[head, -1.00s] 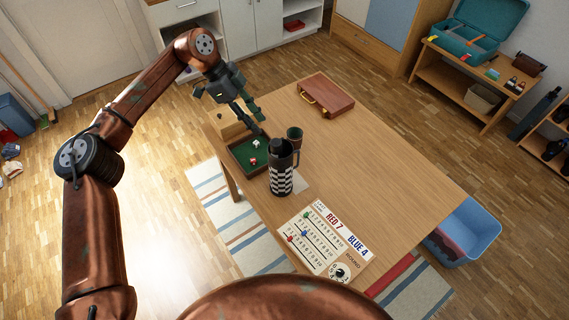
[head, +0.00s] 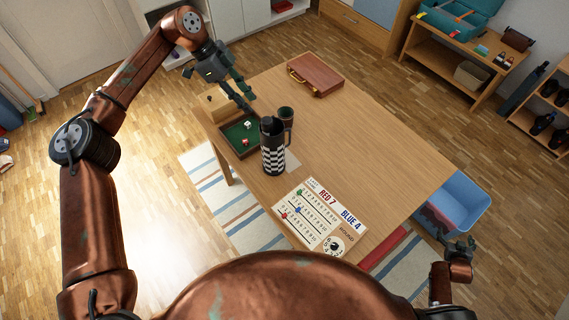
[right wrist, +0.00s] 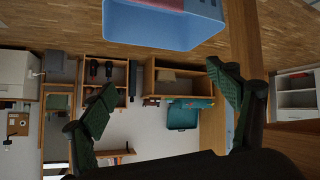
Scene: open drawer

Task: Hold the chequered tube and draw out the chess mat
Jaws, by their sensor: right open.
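The chequered tube (head: 272,158) stands upright on the table, with black-and-white checks below, a black upper part and a handle on its right side. No chess mat can be made out; the inside of the tube is hidden. My left gripper (head: 247,98) is open and empty, above the far side of the dice tray, apart from the tube. My right gripper (head: 461,247) is low at the right, off the table near the blue bin. In the right wrist view its fingers (right wrist: 165,108) are spread with nothing between them.
The green-lined dice tray (head: 222,146) is left of the tube, and a dark cup (head: 286,114) is close behind it. The score board (head: 320,218) lies in front. A brown case (head: 315,75) lies at the back. The blue bin (head: 466,197) is right of the table (head: 375,150), whose right half is clear.

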